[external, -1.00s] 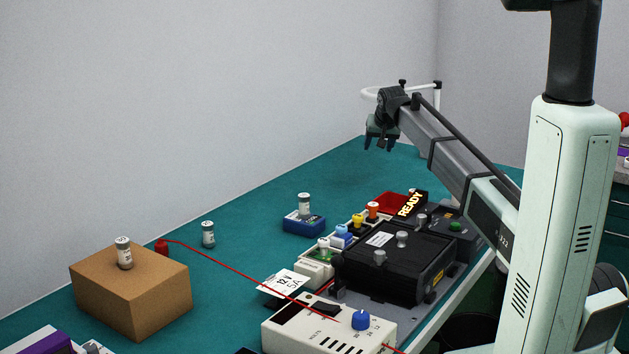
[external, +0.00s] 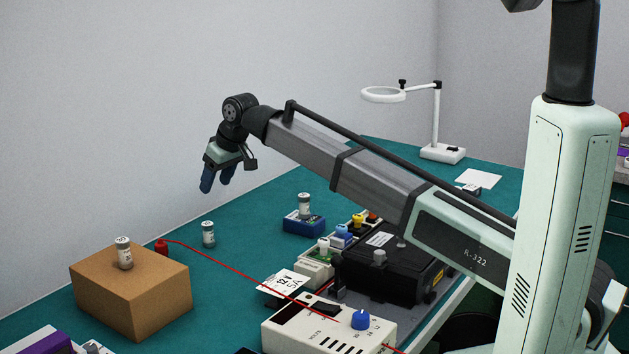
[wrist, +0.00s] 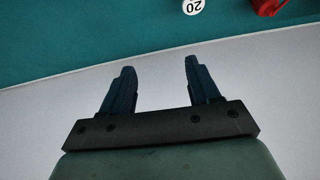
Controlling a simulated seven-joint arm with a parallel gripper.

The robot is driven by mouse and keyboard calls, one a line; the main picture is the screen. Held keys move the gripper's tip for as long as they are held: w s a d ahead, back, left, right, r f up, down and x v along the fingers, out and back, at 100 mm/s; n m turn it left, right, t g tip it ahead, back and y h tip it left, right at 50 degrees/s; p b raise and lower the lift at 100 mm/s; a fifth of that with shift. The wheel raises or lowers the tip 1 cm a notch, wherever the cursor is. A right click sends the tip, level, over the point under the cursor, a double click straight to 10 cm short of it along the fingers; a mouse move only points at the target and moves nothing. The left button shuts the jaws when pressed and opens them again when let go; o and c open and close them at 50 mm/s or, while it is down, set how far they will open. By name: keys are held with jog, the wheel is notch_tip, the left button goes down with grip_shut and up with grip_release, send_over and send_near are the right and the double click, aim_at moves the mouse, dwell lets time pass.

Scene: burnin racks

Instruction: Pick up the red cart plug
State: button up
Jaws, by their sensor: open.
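The red cart plug (external: 162,246) lies on the teal bench just behind the cardboard box, on the end of a thin red cable. The box hides part of it. In the wrist view a red thing, which looks like the plug (wrist: 268,6), is cut off by the top edge at the right. My gripper (external: 217,190) is in the air above the bench, up and to the right of the plug. Its two dark fingers also show in the wrist view (wrist: 159,65), apart with nothing between them.
A small vial (external: 208,234) stands right of the plug. Another vial (external: 124,253) stands on the cardboard box (external: 160,302). A third vial (external: 304,205) stands on a blue block (external: 303,225). The red cable (external: 235,275) runs to a beige power supply (external: 325,330). The wall is close behind.

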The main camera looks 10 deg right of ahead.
aim_at(161, 243)
jog(key=s+a+n+g, duration=0.1)
jog(key=s+a+n, duration=0.2)
jog(key=s+a, duration=0.85)
jog(key=x, duration=0.4)
jog(key=s+d+x, duration=0.1)
jog(key=x, duration=0.1)
jog(key=shift+w+f, duration=0.15)
jog(key=shift+f, duration=0.45)
jog(key=shift+s+x, duration=0.15)
jog(key=shift+x, duration=1.2)
jog(key=shift+s+x, duration=0.1)
jog(key=shift+x, duration=1.2)
jog(key=shift+a, duration=0.15)
jog(key=c, duration=1.1)
